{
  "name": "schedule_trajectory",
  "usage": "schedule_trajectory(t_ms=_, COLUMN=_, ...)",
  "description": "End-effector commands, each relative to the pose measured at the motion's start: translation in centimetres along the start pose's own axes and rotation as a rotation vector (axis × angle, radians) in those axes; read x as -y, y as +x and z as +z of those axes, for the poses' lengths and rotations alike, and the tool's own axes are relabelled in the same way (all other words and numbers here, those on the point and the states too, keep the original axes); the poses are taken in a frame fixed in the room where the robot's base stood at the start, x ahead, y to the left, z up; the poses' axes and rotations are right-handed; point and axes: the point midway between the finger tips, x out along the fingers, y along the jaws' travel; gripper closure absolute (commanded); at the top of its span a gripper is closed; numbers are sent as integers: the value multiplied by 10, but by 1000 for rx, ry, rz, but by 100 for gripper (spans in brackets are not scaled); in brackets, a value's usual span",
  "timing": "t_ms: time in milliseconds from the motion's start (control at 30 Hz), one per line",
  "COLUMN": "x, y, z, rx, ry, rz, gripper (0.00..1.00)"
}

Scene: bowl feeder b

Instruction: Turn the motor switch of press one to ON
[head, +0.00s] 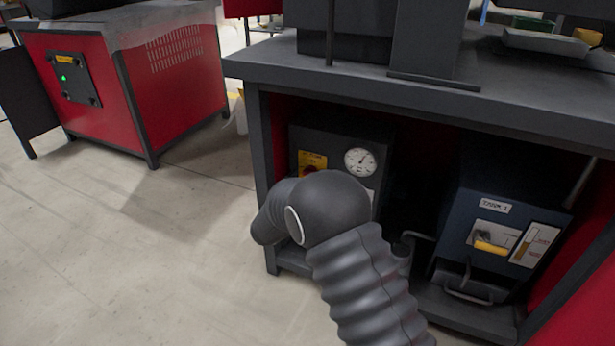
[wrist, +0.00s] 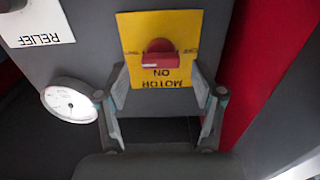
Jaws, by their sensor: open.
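The motor switch is a red knob (wrist: 160,61) on a yellow plate (wrist: 187,22) in the wrist view. The plate's lettering, MOTOR and ON, appears upside down, close below the knob. The knob's bar looks crosswise in the picture; I cannot tell which setting it points to. My gripper (wrist: 160,86) is open, its two fingers on either side of the plate's lower part, with nothing between them. I see no clear contact with the knob. In the head view the yellow plate (head: 312,158) shows just above my arm, which hides my gripper and part of the switch.
A round white gauge (head: 360,161) sits beside the switch on the dark box under the bench (head: 430,85). A blue unit with a yellow handle (head: 491,248) stands at right. A label reading RELIEF (wrist: 38,24) is near. Open floor lies left.

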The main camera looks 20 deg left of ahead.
Motion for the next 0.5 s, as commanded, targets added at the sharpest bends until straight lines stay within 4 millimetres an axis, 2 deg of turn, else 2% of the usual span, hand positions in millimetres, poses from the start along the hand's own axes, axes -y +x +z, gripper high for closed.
schedule_trajectory(t_ms=200, x=0, y=19, z=1, rx=0, ry=0, rz=-1, gripper=32)
schedule_trajectory(t_ms=500, x=0, y=22, z=0, rx=0, ry=0, rz=-1, gripper=32)
